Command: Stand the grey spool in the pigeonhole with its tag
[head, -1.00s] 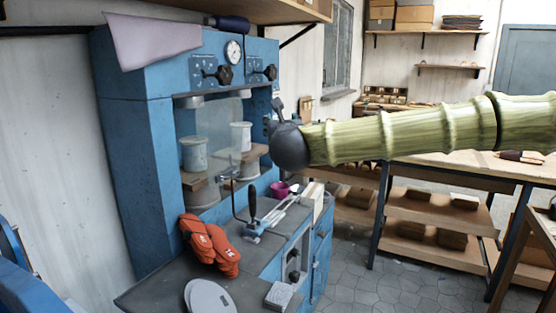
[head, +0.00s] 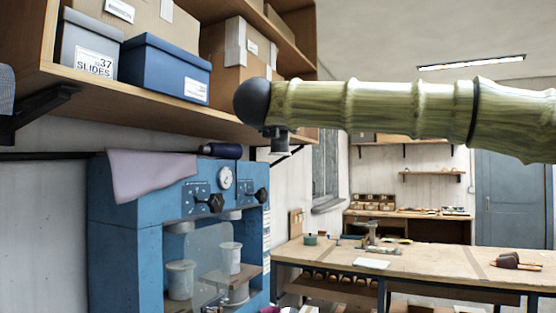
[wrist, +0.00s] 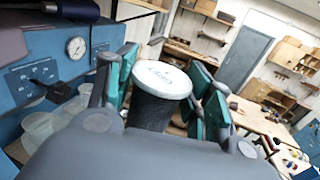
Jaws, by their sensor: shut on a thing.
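My gripper (wrist: 165,82) shows in the wrist view with its teal-padded fingers on both sides of a dark grey spool (wrist: 155,108). It is shut on this spool. The spool has a pale, round end with writing that I cannot read, and this end points up and away from the wrist. Its lower part is hidden behind the gripper body. In the head view, neither the gripper's fingers nor the spool can be made out. I cannot pick out the tagged pigeonhole in either view.
A wooden shelf (head: 180,116) with a blue box (head: 165,72) and other boxes hangs above a blue machine (head: 125,240). A dark blue roll (head: 220,150) lies on the machine. A long workbench (head: 420,262) stands at right. A small compartmented rack (head: 372,202) is farther back.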

